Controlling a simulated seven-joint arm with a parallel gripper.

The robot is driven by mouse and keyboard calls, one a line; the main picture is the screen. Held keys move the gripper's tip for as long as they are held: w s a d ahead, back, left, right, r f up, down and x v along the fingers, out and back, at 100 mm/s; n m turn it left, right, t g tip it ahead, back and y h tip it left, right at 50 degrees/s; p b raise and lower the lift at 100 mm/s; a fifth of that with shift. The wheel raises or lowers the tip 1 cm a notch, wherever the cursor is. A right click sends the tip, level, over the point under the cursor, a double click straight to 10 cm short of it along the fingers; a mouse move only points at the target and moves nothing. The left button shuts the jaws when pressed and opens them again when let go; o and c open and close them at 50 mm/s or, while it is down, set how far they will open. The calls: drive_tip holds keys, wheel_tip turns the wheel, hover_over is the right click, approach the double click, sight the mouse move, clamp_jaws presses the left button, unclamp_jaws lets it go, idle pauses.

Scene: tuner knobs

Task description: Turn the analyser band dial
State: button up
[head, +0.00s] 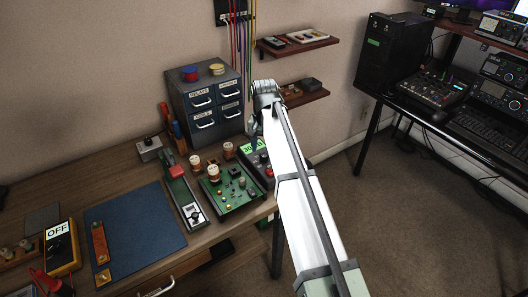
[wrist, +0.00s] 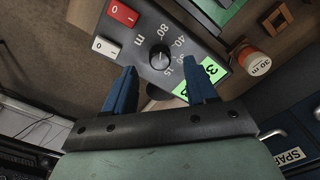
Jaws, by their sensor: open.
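The analyser is a dark grey box (wrist: 188,32) in the wrist view, with a lit green display at its right end. Its band dial (wrist: 160,57) is a small round black knob with numbers printed around it, among them 80 and 40. I cannot read its setting clearly. My gripper (wrist: 160,68) is open, its two blue fingers either side of the dial in the picture and apart from it. I cannot tell how high above the dial they are. In the head view the analyser (head: 249,154) is at the bench's right end, and my arm partly hides it.
A red switch (wrist: 124,13) and a white switch (wrist: 106,47) sit on the analyser beside the dial. Left of it are a green circuit board (head: 231,191) and copper coils. A drawer cabinet (head: 205,98) stands behind. Floor lies open to the right.

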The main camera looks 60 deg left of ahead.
sight(264, 155)
wheel_tip(264, 155, up, 10)
drive_tip(key=shift+r, duration=0.15)
idle(0.7)
